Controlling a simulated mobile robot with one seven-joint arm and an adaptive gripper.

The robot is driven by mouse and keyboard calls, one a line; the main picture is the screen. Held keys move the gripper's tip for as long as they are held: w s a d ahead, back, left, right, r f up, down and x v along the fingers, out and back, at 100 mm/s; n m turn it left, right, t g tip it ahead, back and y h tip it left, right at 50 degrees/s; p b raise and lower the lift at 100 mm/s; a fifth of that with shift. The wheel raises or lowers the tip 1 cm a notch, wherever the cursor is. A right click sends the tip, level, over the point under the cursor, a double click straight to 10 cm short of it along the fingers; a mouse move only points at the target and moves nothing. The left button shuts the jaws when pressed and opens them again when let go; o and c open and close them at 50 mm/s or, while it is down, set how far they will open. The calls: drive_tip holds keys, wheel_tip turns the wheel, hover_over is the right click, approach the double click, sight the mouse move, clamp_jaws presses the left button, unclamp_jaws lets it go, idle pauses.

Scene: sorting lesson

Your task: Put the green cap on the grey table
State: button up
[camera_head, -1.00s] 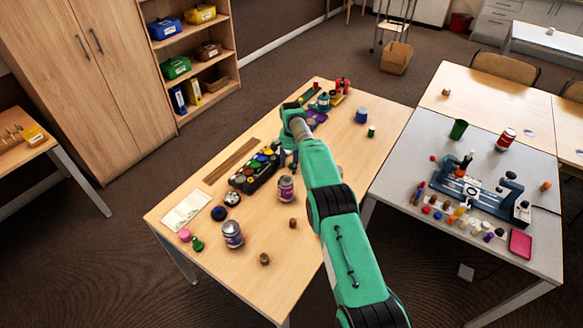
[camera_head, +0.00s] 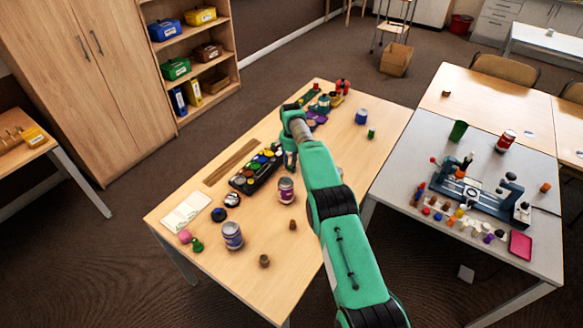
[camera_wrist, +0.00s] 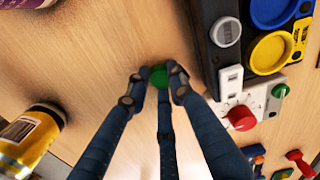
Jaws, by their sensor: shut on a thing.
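My gripper (camera_wrist: 160,78) is shut on a small round green thing, which looks like the green cap (camera_wrist: 158,76), held between the fingertips in the wrist view. Bare wooden tabletop shows around it; I cannot tell whether the cap touches the wood. In the head view my gripper (camera_head: 290,160) is over the middle of the wooden table, beside a black tray, and my arm hides part of it; the cap cannot be made out there. The grey table (camera_head: 400,168) stands to the right, with a bare strip along its left side.
The black tray (camera_head: 240,181) of coloured pots lies left of my gripper, and a purple-labelled jar (camera_head: 286,190) stands close by. On the grey table are a blue device (camera_head: 478,193), several small coloured pieces, a green cup (camera_head: 458,131) and a red jar (camera_head: 504,141).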

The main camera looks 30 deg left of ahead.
drive_tip(key=shift+r, duration=0.15)
drive_tip(key=shift+r+p, duration=0.95)
drive_tip(key=shift+r, duration=3.9)
drive_tip(key=shift+c, duration=0.4)
drive_tip(key=shift+w+d, duration=0.1)
